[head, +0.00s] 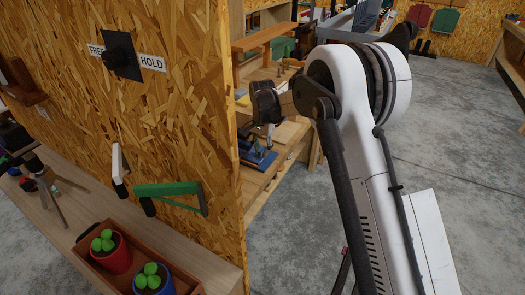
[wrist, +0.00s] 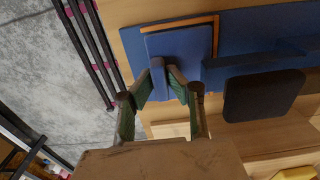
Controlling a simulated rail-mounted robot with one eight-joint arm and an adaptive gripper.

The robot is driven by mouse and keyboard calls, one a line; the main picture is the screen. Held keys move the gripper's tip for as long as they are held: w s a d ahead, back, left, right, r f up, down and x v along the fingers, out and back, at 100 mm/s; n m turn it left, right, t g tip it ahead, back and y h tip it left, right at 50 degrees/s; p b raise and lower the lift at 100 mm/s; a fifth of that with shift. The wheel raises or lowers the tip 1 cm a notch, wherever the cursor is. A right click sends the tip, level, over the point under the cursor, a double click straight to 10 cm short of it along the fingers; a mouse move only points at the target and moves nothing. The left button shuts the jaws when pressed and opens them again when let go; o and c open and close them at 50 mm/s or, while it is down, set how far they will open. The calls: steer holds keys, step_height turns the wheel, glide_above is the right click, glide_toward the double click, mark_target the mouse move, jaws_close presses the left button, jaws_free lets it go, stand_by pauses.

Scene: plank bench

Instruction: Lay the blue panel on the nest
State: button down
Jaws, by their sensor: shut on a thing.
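The blue panel (wrist: 188,48) is in the wrist view, a flat blue square with a raised blue grip part. My gripper (wrist: 166,72) is shut on that raised part, its green-padded fingers close together. An orange-brown frame (wrist: 216,28), which looks like the nest, shows along the panel's top and right sides. The panel overlaps it and hides most of it; I cannot tell if they touch. In the head view my gripper (head: 267,136) is over the bench, with blue pieces (head: 258,160) below it, partly hidden by the wall edge.
A larger blue board (wrist: 265,25) lies beside the panel on the wooden bench. A black rounded pad (wrist: 262,95) stands to the right. A pale wood block (wrist: 170,130) lies near the fingers. The chipboard wall (head: 190,100) stands left of my arm.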

steer(key=shift+f+b, duration=0.15)
steer(key=shift+b, duration=0.2)
stand_by(0.5)
steer(key=c, duration=1.6)
jaws_free()
steer(key=shift+c, duration=0.2)
step_height(320, 180, up, 12)
steer(key=s+d+r+n+t, duration=0.1)
steer(key=s+d+r+t, duration=0.1)
steer(key=s+d+r, duration=0.7)
steer(key=s+d+r+n+t, duration=0.1)
steer(key=s+d+r, duration=0.1)
steer(key=s+d, duration=0.35)
steer(key=s+d+r+n+t, duration=0.1)
steer(key=s+d+r, duration=0.15)
steer(key=s, duration=0.65)
steer(key=s+d+r+n+t, duration=0.1)
steer(key=s+d, duration=0.4)
steer(key=s, duration=0.2)
steer(key=s+d+f+t, duration=0.1)
steer(key=s+f, duration=0.2)
steer(key=s, duration=0.2)
steer(key=s+d+f+n+t, duration=0.1)
steer(key=s+d+f, duration=0.1)
steer(key=s, duration=0.4)
steer(key=shift+s+d+f, duration=0.25)
steer(key=shift+s+f, duration=0.05)
steer(key=shift+f, duration=0.25)
